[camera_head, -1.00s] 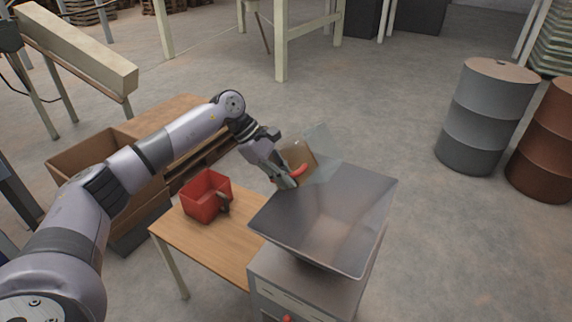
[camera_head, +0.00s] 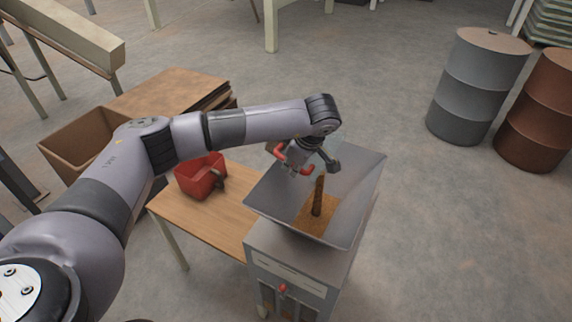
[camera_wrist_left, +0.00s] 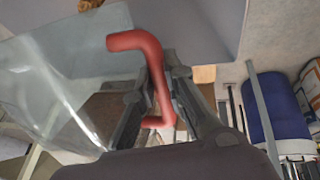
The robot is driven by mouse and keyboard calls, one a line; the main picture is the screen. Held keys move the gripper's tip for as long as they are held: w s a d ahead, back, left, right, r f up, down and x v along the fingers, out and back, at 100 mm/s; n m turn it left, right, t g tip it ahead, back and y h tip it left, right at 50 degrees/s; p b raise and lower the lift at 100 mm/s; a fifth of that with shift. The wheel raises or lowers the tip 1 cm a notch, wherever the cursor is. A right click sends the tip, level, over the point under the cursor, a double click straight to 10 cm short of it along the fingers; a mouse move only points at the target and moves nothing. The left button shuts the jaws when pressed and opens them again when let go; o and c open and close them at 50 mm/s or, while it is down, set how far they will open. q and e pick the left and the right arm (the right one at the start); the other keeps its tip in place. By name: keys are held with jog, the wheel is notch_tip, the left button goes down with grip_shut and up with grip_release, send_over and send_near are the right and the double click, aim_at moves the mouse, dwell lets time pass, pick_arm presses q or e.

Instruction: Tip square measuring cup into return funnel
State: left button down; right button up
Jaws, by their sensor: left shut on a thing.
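The square measuring cup, clear-walled, shows its red handle (camera_head: 281,154) in the head view; its body there is faint and mostly behind my wrist. In the left wrist view the clear cup (camera_wrist_left: 45,85) fills the left side. My left gripper (camera_head: 302,165) is shut on the red handle, also between the fingers in the wrist view (camera_wrist_left: 155,95). The cup is tipped above the grey return funnel (camera_head: 352,195). A brown stream (camera_head: 318,195) falls into the funnel, and a brown heap (camera_head: 312,222) lies at its bottom. My right gripper is not in view.
A red container (camera_head: 192,182) stands on the wooden table (camera_head: 200,225) left of the funnel, partly behind my arm. An open cardboard box (camera_head: 60,150) is further left.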

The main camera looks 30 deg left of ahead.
pick_arm(q)
jog(key=d+y, duration=0.1)
jog(key=d+r+y+b, duration=0.1)
jog(key=y, duration=0.1)
jog(key=shift+d, duration=0.25)
jog(key=shift+d+r+y, duration=0.1)
jog(key=shift+y, duration=0.3)
